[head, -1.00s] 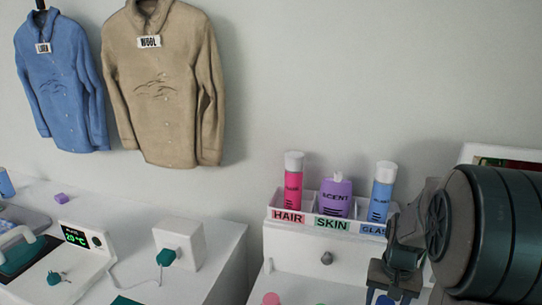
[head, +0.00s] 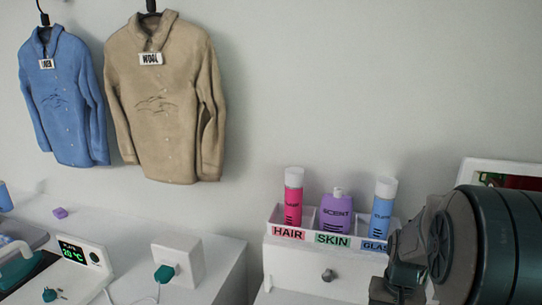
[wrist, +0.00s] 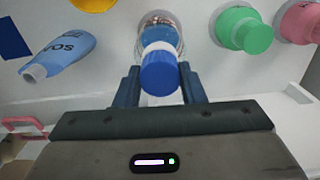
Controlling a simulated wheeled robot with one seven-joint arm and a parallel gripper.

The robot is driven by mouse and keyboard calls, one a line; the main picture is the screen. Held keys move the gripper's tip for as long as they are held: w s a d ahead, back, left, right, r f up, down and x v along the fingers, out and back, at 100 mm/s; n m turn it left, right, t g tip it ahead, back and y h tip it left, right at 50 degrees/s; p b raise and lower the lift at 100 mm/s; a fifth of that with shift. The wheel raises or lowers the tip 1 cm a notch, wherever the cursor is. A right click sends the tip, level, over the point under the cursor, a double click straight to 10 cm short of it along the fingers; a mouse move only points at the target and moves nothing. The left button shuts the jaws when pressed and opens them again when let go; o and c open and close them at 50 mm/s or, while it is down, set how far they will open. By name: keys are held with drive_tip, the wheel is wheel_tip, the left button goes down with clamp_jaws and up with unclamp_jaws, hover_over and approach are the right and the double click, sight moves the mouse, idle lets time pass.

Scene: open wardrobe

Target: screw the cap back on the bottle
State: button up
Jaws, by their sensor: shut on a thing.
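In the wrist view my gripper (wrist: 159,88) is shut on a round blue cap (wrist: 160,74), with one dark finger on each side. A clear bottle (wrist: 159,27) with a pale shoulder shows directly beyond the cap and looks lined up with it. I cannot tell whether the cap is seated on the neck or just over it. In the head view my gripper's fingers, the cap and the bottle are out of frame below the wrist at the lower right.
In the wrist view a green bottle (wrist: 243,32) and a pink one (wrist: 302,20) stand to the right, and a blue tube (wrist: 60,55) lies left. A labelled rack (head: 330,250) holds a pink bottle (head: 292,197), a purple one (head: 335,212) and a blue one (head: 382,205).

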drive_tip(key=m+p, duration=0.1)
drive_tip(key=m, duration=0.3)
drive_tip(key=m+p, duration=0.1)
drive_tip(key=m, duration=0.3)
drive_tip(key=shift+r+m, duration=0.1)
drive_tip(key=shift+m, duration=0.3)
drive_tip(key=m+p, duration=0.3)
drive_tip(key=m, duration=0.2)
drive_tip(key=shift+m+p, duration=0.6)
drive_tip(key=shift+m, duration=1)
drive_tip(key=o, duration=1.1)
drive_tip(key=shift+f, duration=0.2)
drive_tip(key=shift+c, duration=0.3)
